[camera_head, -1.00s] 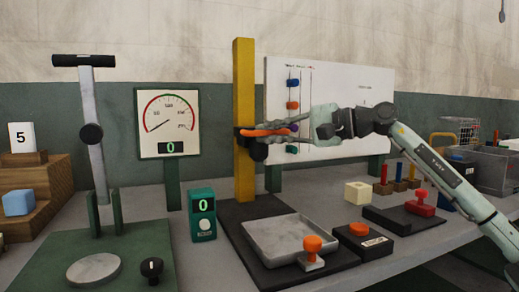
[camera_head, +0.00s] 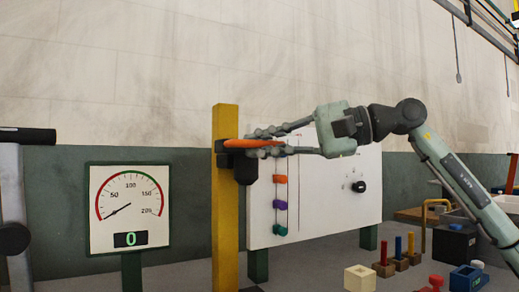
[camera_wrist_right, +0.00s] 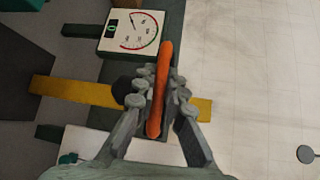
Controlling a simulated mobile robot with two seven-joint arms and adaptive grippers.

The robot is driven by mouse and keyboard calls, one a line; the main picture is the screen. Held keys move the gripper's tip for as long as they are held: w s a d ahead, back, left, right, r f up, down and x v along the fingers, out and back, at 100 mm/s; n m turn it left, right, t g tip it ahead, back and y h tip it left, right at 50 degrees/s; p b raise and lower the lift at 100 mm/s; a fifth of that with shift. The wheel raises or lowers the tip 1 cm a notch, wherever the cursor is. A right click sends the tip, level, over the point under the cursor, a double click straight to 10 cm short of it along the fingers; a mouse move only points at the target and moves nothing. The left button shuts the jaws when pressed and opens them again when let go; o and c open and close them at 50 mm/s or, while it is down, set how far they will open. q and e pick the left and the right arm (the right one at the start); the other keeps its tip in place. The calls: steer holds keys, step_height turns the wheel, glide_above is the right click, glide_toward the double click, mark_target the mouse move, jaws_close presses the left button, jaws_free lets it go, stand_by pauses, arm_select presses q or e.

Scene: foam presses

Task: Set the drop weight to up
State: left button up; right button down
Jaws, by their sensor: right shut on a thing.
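The drop weight is a dark block (camera_head: 245,171) with an orange handle (camera_head: 238,143), on the yellow upright post (camera_head: 226,220). It sits a short way below the post's top. My right gripper (camera_head: 252,142) reaches in from the right and is shut on the handle. In the right wrist view the orange handle (camera_wrist_right: 160,88) runs between the two fingers, with the yellow post (camera_wrist_right: 75,92) crossing behind it. My left gripper is not in view.
A gauge panel (camera_head: 130,208) reading 0 stands left of the post. A white board (camera_head: 330,205) with coloured sliders stands close behind and right of it. A grey lever with a black handle (camera_head: 28,135) is at the left edge. Small blocks and stamps are at lower right.

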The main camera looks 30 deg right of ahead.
steer(key=shift+d+r, duration=0.15)
steer(key=shift+r, duration=0.35)
steer(key=c, duration=1.6)
jaws_free()
steer(key=shift+f, duration=0.15)
steer(key=shift+v, duration=5.95)
steer(key=shift+f, duration=0.1)
